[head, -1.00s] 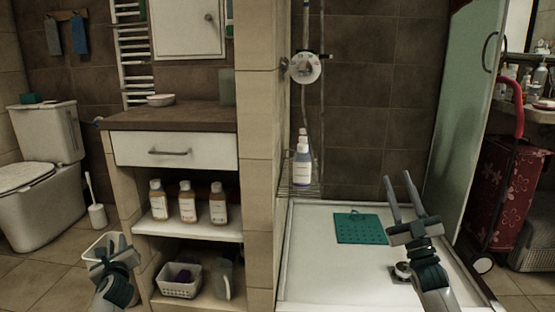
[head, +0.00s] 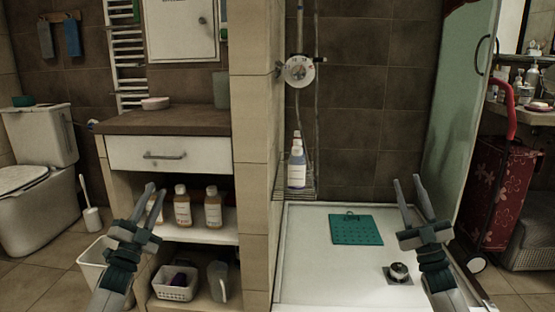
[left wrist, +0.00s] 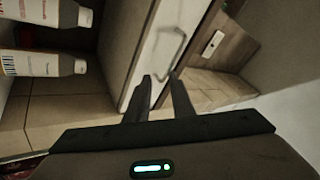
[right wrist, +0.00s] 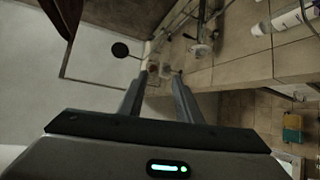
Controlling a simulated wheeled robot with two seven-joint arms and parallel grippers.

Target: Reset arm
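My left gripper (head: 153,203) is raised in front of the cabinet's open shelf in the head view. Its two fingers stand a little apart with nothing between them; they also show in the left wrist view (left wrist: 162,82). My right gripper (head: 408,188) is raised above the shower tray (head: 310,275). Its fingers are apart and empty, and they show in the right wrist view (right wrist: 158,82).
Bottles (head: 182,207) stand on the cabinet shelf, with a white basket (head: 176,291) below. Another bottle (head: 297,168) stands on the shower rack. A green mat (head: 356,229) lies on the tray near the drain (head: 398,272). A glass door (head: 459,100) stands at right.

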